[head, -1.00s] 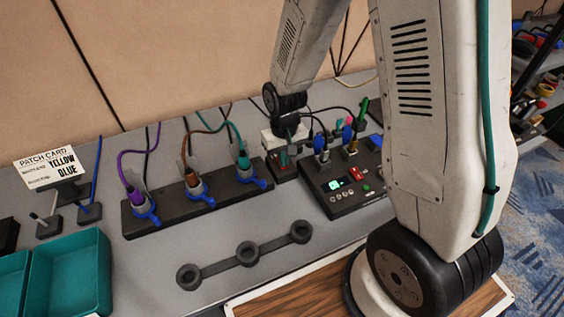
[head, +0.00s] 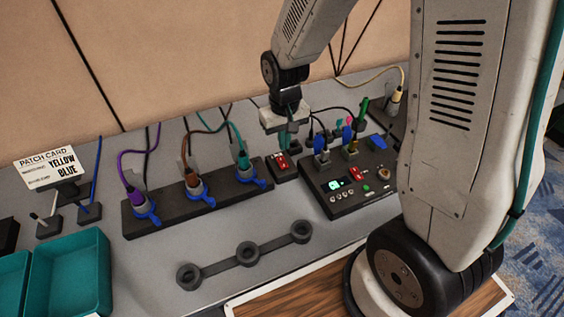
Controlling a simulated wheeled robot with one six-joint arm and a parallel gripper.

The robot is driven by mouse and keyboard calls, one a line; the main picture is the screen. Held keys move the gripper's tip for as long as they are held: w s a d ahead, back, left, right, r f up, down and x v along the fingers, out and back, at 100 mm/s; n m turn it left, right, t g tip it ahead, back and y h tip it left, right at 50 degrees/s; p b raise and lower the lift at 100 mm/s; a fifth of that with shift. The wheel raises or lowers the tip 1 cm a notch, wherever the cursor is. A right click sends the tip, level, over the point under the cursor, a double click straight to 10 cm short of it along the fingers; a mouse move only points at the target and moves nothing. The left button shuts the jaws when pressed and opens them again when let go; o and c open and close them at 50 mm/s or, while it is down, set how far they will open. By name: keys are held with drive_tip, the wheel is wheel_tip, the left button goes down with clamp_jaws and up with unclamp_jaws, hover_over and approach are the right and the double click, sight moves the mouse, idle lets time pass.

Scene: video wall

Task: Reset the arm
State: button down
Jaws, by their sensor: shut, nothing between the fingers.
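My gripper (head: 288,146) hangs at the end of my arm, fingers pointing down, above a small dark block with a red switch (head: 281,162). Its fingers are shut with nothing between them. I cannot tell whether the fingertips touch the switch. A black control box (head: 345,199) with a lit green display and several small buttons stands just right of the block. Two blue-handled plugs stand in its back edge.
A black socket strip (head: 170,222) holds purple, brown and teal cables with blue clamps. A patch card (head: 50,167) reads YELLOW, BLUE. Teal trays (head: 68,275) stand at left front. A three-ring holder (head: 248,253) lies on the bench. A yellow-cabled plug (head: 396,99) is at the back right.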

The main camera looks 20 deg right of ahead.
idle(0.4)
drive_tip(key=s+d+r+t, duration=0.1)
drive_tip(key=s+d+r, duration=0.2)
drive_tip(key=s+r, duration=1.8)
drive_tip(key=shift+s+r, duration=0.25)
drive_tip(key=shift+s, duration=0.25)
drive_tip(key=shift+d, duration=0.1)
